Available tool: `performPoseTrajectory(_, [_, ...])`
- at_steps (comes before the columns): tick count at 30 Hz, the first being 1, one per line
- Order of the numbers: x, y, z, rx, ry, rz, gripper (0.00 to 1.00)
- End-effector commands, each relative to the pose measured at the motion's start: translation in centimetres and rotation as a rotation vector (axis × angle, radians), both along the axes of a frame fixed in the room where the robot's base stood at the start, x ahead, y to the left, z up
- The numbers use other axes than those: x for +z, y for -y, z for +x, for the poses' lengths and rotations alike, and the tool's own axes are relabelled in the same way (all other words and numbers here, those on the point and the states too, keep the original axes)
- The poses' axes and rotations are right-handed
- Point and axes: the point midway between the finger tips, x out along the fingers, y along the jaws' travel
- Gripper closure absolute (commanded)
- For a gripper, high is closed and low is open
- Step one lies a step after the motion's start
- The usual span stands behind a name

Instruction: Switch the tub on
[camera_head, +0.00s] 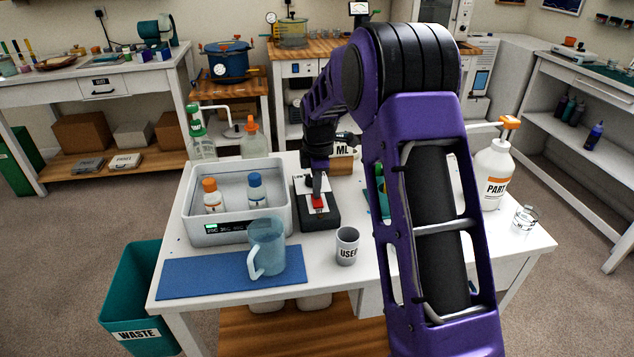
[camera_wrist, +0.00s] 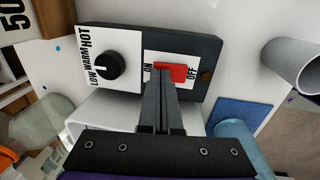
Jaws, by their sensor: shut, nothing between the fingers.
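The tub (camera_head: 240,238) is a pale grey box on the left of the white table, with a lit green display and two small bottles inside. Beside it on the right is a dark control box (camera_head: 322,219). The wrist view shows its black knob (camera_wrist: 109,66), marked LOW, WARM, HOT, and a red rocker switch (camera_wrist: 174,73) between ON and OFF. My gripper (camera_wrist: 162,72) is shut and empty. Its fingertips are at the red switch, on the ON side, partly covering it. I cannot tell whether they touch it.
A blue mat (camera_head: 190,281) with a clear blue jug (camera_head: 266,250) lies in front of the tub. A grey cup marked USED (camera_head: 347,246) stands right of the jug. A PART bottle (camera_head: 493,178) stands at the right. A teal waste bin (camera_head: 133,308) is on the floor.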

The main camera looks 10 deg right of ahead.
Motion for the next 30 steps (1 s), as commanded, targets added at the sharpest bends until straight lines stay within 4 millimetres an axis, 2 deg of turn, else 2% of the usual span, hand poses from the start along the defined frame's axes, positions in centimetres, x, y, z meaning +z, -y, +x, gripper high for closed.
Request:
performPoseTrajectory(12, [0.1, 0.0, 0.2, 0.001, -0.031, 0.0, 1.0])
performPoseTrajectory(21, [-0.5, 0.0, 0.2, 0.001, -0.057, -0.001, 1.0])
performPoseTrajectory(30, [-0.4, 0.0, -0.8, 0.001, -0.059, -0.001, 1.0])
